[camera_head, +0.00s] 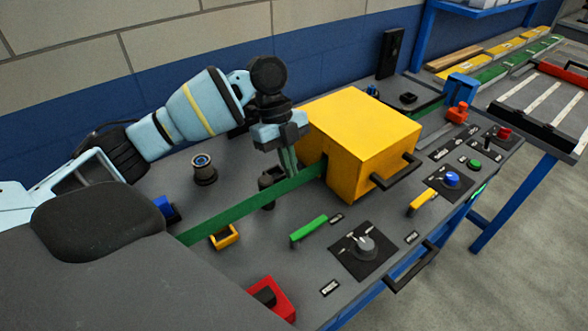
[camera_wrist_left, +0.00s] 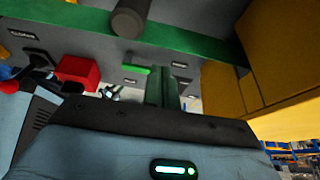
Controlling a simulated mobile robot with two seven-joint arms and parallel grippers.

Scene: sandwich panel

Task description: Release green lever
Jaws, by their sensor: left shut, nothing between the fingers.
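The green lever (camera_head: 308,232) sits on the grey panel in front of the green rail, left of a black dial. It also shows small in the left wrist view (camera_wrist_left: 135,70), just left of my finger tips. My left gripper (camera_head: 289,168) points down behind the green rail, beside the left side of the yellow box. It is shut and empty, and apart from the lever. Its fingers also show in the left wrist view (camera_wrist_left: 162,88). My right gripper is not in view.
The yellow box (camera_head: 362,140) with a black handle stands close right of my left gripper. The green rail (camera_head: 250,209) runs between the gripper and the lever. A black dial (camera_head: 364,246), a yellow lever (camera_head: 422,202) and a red bin (camera_head: 275,298) are around.

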